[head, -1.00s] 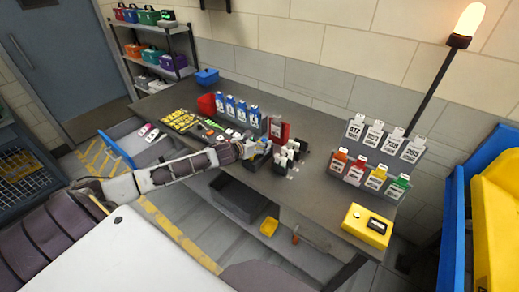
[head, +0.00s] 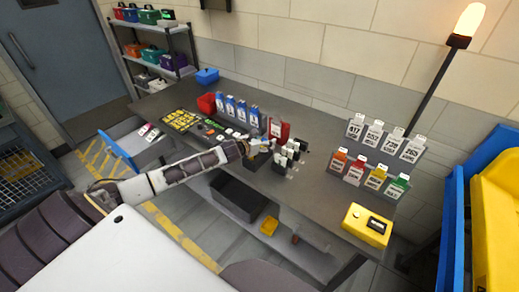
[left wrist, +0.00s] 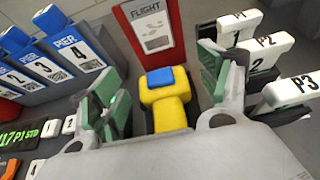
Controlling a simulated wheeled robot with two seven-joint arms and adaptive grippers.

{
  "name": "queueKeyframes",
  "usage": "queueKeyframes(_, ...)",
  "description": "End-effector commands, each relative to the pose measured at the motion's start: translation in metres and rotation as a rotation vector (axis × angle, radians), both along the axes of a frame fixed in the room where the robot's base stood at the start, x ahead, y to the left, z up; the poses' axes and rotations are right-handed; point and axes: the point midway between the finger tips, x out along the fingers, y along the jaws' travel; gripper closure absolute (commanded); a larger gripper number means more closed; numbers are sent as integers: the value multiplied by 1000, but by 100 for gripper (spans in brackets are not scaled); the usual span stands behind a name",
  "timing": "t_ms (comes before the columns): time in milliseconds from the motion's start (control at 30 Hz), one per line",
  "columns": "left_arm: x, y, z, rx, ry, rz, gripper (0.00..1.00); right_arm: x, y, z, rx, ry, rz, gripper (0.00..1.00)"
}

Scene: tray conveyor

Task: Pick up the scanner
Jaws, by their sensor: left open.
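The scanner (left wrist: 166,100), a yellow body with a blue top, stands upright in the left wrist view, in front of the red FLIGHT holder (left wrist: 150,28). My left gripper (left wrist: 163,92) is open, with one green-padded finger on each side of the scanner. Gaps show between the pads and the yellow body. The scanner's lower part is hidden by the gripper. In the head view my left gripper (head: 254,147) is over the bench's front edge, and only a small part of the scanner shows there. My right gripper is not in view.
White P1, P2 and P3 handles (left wrist: 265,52) stand close to the right finger. Blue PIER tags (left wrist: 62,47) stand in a rack on the left. In the head view, a yellow box with a dark screen (head: 367,226) lies on the bench (head: 317,200), with clear surface to its left.

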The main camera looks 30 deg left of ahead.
Motion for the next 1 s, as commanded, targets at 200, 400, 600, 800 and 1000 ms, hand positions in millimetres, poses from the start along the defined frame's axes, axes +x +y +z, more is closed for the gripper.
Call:
queueKeyframes(200, 0, 0, 0, 0, 0, 0, 43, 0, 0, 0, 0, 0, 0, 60)
queueKeyframes(400, 0, 0, 0, 0, 0, 0, 68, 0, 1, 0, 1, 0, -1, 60)
queueKeyframes(600, 0, 0, 1, 0, -1, 0, 80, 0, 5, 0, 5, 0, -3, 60)
queueKeyframes(800, 0, 0, 2, 1, -1, 0, 80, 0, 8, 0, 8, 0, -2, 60)
queueKeyframes(1000, 1, 1, 10, 1, -3, 0, 80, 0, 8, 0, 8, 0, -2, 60)
